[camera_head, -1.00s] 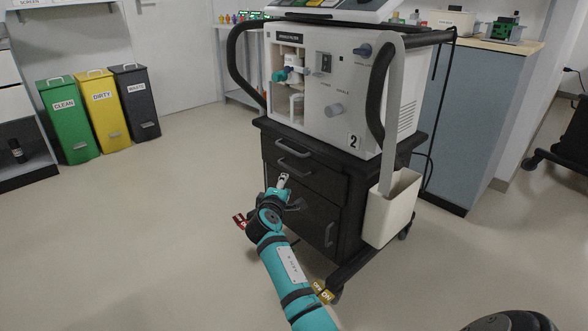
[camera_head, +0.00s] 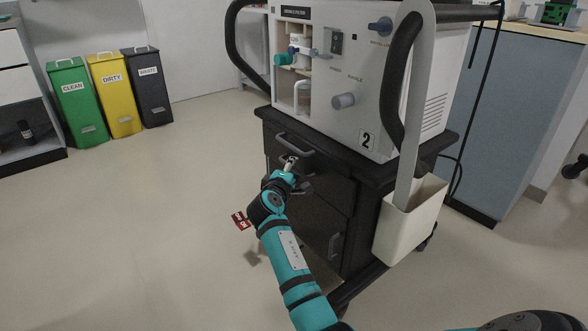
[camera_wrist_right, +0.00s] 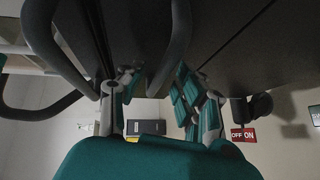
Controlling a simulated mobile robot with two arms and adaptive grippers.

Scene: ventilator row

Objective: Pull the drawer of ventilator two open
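Ventilator two (camera_head: 366,141), a white machine marked "2", stands on a black cart. The cart has a top drawer with a grey bar handle (camera_head: 296,146) and a second handle just below, partly hidden by my right gripper. The drawer fronts look shut. My right gripper (camera_head: 290,163) is in front of the drawers, close to the handles. In the right wrist view its two fingers (camera_wrist_right: 155,90) are apart, with curved grey handles (camera_wrist_right: 175,48) near the tips. I cannot tell whether a finger touches a handle. My left gripper is not in view.
A lower door handle (camera_head: 335,246) sits on the cart, and a white bin (camera_head: 411,220) hangs on its right side. A red castor tag (camera_head: 241,220) is near the floor. Green, yellow and black bins (camera_head: 112,95) stand at the back left. The floor at left is clear.

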